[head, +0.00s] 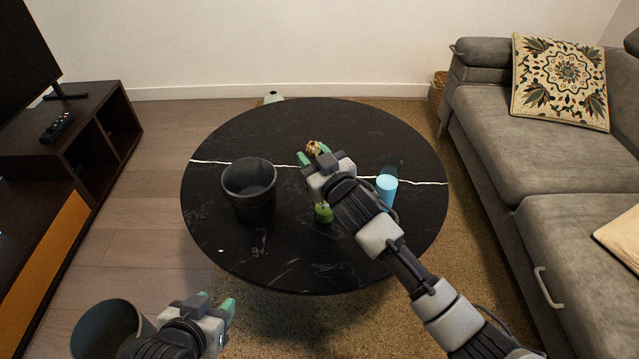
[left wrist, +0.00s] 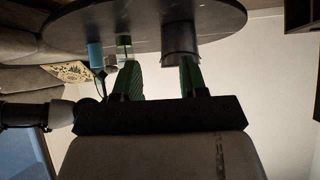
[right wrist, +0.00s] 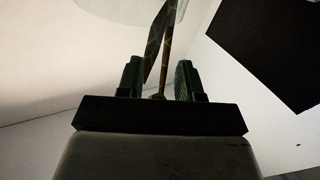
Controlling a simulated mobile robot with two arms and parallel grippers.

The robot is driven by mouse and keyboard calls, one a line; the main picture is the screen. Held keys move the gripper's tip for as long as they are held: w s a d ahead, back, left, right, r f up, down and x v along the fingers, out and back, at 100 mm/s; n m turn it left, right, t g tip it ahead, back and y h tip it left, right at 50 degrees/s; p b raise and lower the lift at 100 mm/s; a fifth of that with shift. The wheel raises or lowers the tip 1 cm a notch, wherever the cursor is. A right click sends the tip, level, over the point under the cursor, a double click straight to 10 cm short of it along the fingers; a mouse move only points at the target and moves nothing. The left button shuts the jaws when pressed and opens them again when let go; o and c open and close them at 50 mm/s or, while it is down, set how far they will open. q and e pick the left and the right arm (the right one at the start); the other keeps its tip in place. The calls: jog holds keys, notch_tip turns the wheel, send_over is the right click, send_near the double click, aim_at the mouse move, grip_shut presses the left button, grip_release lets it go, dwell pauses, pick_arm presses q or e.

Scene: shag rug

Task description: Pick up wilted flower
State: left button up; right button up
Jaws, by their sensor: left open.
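The wilted flower (head: 314,148) shows a brownish head at my right gripper's fingertips in the head view. In the right wrist view its brown stem (right wrist: 167,45) and a dark leaf stand between the two fingers. My right gripper (head: 314,154) is over the table, its fingers apart on either side of the stem; a gap shows beside the stem. My wrist hides much of the flower in the head view. A small green vase or pot (head: 323,213) stands below that wrist, partly hidden. My left gripper (head: 216,303) is open and empty, in front of the table.
The round black table (head: 345,270) carries a dark pot (head: 250,195) on the left and a light-blue cup (head: 386,189) right of my right wrist. A dark cylinder stands behind that cup. A grey sofa (head: 495,120) is at right, a low cabinet (head: 60,165) at left.

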jog(key=shift+w+a, duration=0.25)
jog(key=shift+w, duration=0.15)
jog(key=shift+c, duration=0.3)
grip_shut()
jog(key=shift+r, duration=0.1)
